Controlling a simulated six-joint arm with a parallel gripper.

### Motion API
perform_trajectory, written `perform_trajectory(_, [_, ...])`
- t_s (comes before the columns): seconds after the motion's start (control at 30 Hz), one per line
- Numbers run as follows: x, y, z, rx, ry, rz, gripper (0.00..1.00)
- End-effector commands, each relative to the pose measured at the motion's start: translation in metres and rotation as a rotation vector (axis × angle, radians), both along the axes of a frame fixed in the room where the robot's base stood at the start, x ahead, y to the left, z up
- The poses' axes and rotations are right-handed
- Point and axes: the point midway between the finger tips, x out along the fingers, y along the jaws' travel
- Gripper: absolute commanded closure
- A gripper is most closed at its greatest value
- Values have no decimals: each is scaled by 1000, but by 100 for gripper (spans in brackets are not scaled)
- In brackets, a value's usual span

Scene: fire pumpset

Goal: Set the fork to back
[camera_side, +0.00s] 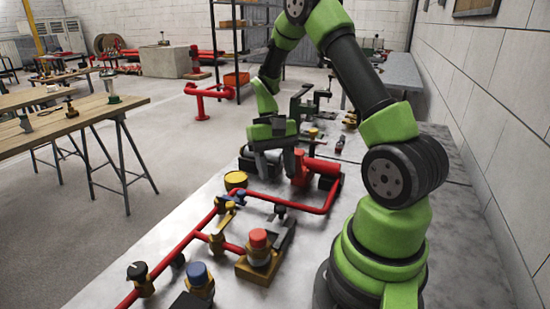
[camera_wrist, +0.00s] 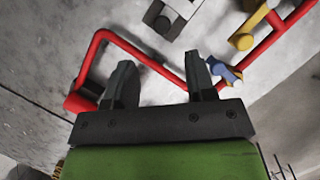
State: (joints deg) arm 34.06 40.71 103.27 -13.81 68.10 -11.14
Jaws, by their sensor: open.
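I cannot tell for certain which part is the fork. A grey slotted block with a dark knob (camera_side: 280,212) lies on the bench inside the red pipe loop. A grey block with a dark part, seemingly the same one, shows at the top of the wrist view (camera_wrist: 172,16), cut by the frame edge. My gripper (camera_side: 274,172) is above the bench, behind that block and beside the red pump body (camera_side: 318,170). In the wrist view its two fingers (camera_wrist: 160,80) are apart, with nothing between them but pipe and bench below.
Red pipe (camera_side: 322,209) runs around the block. A yellow-topped cup (camera_side: 235,180) stands left of my gripper.

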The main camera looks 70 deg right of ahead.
Motion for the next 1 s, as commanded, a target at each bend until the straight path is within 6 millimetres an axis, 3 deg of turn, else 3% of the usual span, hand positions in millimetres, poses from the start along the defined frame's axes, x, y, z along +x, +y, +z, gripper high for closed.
perform_trajectory(0.2, [6, -7, 21, -2, -2, 1, 50])
perform_trajectory(0.57, [7, -7, 24, -1, -2, 1, 50])
perform_trajectory(0.67, [9, -2, 33, -17, -27, 15, 50])
perform_trajectory(0.77, [13, 12, 55, -52, -92, 45, 50])
perform_trajectory(1.0, [4, 73, 126, -158, -370, 157, 50])
